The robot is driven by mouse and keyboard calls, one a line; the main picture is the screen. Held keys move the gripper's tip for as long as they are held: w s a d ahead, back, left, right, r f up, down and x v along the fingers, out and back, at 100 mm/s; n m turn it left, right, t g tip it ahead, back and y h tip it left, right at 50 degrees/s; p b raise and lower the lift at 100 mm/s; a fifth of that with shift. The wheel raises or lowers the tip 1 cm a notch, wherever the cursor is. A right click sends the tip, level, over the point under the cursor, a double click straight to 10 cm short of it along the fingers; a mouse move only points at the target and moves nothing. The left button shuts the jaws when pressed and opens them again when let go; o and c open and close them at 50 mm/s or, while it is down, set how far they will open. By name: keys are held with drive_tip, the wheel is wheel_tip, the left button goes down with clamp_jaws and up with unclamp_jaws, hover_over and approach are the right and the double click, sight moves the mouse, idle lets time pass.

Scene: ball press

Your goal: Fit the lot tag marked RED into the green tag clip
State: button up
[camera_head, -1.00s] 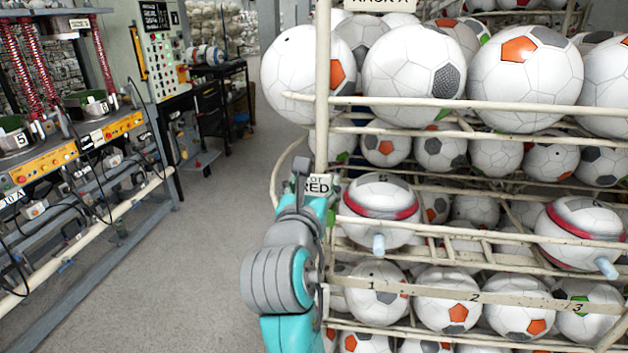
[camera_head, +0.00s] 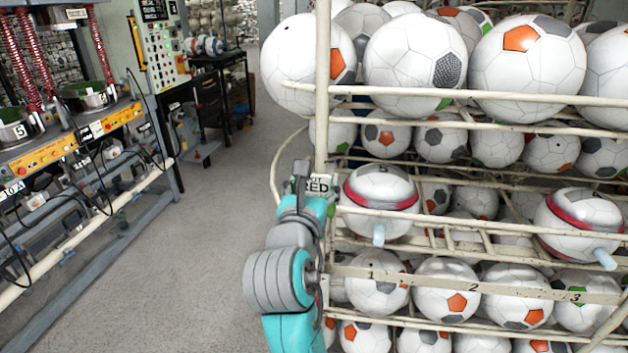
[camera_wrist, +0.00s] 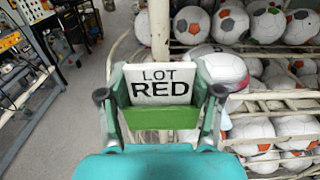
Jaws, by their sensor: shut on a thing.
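My gripper (camera_wrist: 160,100) is shut on the lot tag (camera_wrist: 161,84), a white plate with black letters reading LOT RED. The tag stands upright between the two fingers in the wrist view, facing the camera. A green band (camera_wrist: 160,118) lies right below the plate between the fingers; I cannot tell whether it is part of the tag. In the head view my gripper (camera_head: 302,180) holds the tag (camera_head: 318,185) in front of the rack's left post, with part of the lettering covered. I cannot make out a separate green tag clip in either view.
A cream tube rack (camera_head: 322,110) full of white footballs stands close at the right, with a numbered rail (camera_head: 480,286). A press bench (camera_head: 75,145) with red springs runs along the left. A black cart (camera_head: 218,95) stands farther back. Grey floor (camera_head: 190,250) between is clear.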

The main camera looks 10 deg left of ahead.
drive_tip(key=shift+f, duration=0.35)
drive_tip(key=o, duration=1.1)
drive_tip(key=shift+s+f, duration=0.1)
drive_tip(key=s, duration=1.1)
drive_tip(key=shift+s+a, duration=0.2)
drive_tip(key=shift+s, duration=0.2)
